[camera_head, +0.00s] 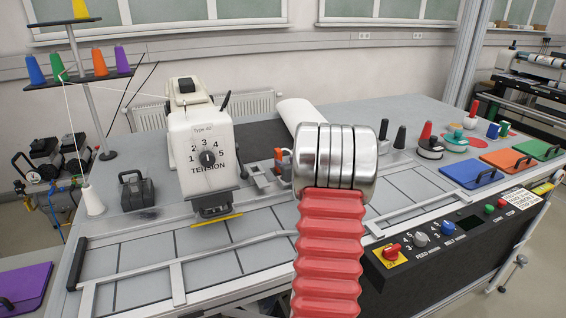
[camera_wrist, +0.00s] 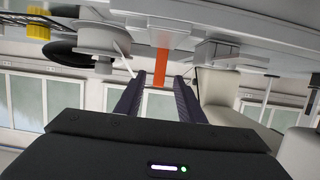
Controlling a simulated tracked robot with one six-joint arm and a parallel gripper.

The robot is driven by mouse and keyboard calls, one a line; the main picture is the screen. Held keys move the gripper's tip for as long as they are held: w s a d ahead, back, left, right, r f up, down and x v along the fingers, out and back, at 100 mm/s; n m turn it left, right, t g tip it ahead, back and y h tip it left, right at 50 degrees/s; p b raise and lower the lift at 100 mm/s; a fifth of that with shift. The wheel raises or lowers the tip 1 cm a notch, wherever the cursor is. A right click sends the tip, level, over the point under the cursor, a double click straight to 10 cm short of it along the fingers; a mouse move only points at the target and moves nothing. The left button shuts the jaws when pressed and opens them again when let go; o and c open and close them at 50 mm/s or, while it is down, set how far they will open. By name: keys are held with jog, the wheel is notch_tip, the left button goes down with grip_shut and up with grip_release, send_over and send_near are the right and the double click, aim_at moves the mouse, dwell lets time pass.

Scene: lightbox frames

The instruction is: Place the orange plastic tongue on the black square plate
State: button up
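In the wrist view an orange strip (camera_wrist: 161,66), which looks like the orange plastic tongue, shows between and beyond the two dark fingers of my gripper (camera_wrist: 160,77). The fingers are apart, with a gap on each side of the strip; I see no contact. In the head view my red ribbed arm with its metal end hides the gripper. A small orange upright piece (camera_head: 278,154) shows left of my arm there; I cannot tell if it is the tongue.
The white tension machine (camera_head: 207,157) stands on the grey table left of my arm. A black weight (camera_head: 137,191) is further left. Blue (camera_head: 462,173), orange (camera_head: 502,158) and green (camera_head: 538,149) flat pieces lie at right. A control panel (camera_head: 440,240) lines the front edge.

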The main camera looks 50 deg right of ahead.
jog(key=shift+v, duration=2.6)
